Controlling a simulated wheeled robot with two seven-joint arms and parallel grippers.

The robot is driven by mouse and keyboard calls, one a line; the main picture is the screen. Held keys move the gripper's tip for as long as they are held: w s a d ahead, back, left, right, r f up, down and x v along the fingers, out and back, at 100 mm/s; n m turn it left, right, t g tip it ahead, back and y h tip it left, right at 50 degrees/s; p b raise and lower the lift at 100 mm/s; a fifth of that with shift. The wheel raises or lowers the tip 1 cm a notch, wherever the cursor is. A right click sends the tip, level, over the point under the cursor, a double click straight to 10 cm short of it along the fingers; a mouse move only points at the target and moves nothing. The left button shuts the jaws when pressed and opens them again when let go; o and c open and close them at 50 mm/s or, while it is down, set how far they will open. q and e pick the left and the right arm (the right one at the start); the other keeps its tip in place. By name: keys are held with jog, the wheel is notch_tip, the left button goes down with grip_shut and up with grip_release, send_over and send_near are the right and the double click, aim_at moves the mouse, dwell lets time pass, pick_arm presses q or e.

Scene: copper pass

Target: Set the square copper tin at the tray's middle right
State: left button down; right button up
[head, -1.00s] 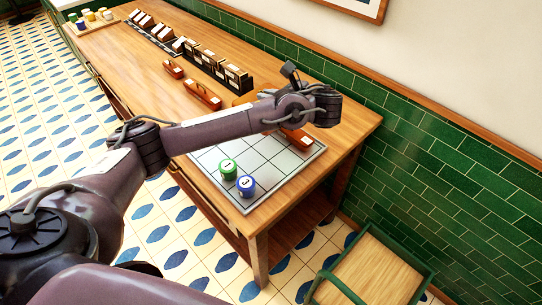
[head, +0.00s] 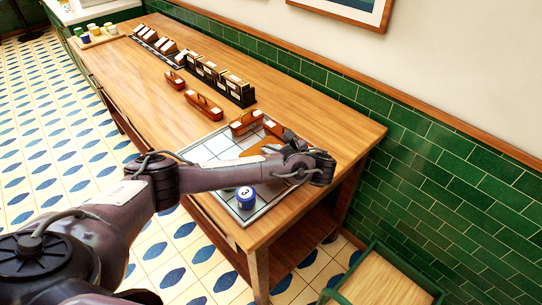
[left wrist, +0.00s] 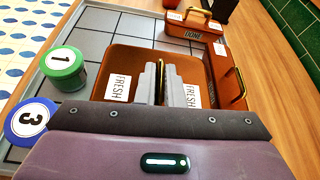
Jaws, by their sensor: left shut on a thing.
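The square copper tin (left wrist: 125,62) fills the middle of the left wrist view, with white FRESH labels and a brass handle. My left gripper (left wrist: 160,84) is shut on that handle. In the head view, the left gripper (head: 302,165) is over the right part of the tray, and its fingertips are hidden. Part of the copper tin (head: 260,149) shows beside my forearm there. The grey gridded tray (head: 200,155) lies under it; whether the tin touches the tray is unclear. My right gripper is not in view.
A green-lidded tin marked 1 (left wrist: 64,66) and a blue-lidded tin marked 3 (head: 246,193) stand left of the held tin. A DONE carrier (left wrist: 193,27) is beyond it. Another brass-handled carrier (left wrist: 226,76) stands close on the right. Card boxes (head: 232,88) line the table's back.

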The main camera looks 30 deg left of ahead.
pick_arm(q)
jog(key=shift+f, duration=1.3)
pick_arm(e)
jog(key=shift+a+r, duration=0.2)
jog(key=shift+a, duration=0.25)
pick_arm(q)
jog(key=c, duration=2)
grip_release()
jog(key=shift+f, duration=0.15)
jog(key=o, duration=0.5)
jog(key=shift+c, duration=0.2)
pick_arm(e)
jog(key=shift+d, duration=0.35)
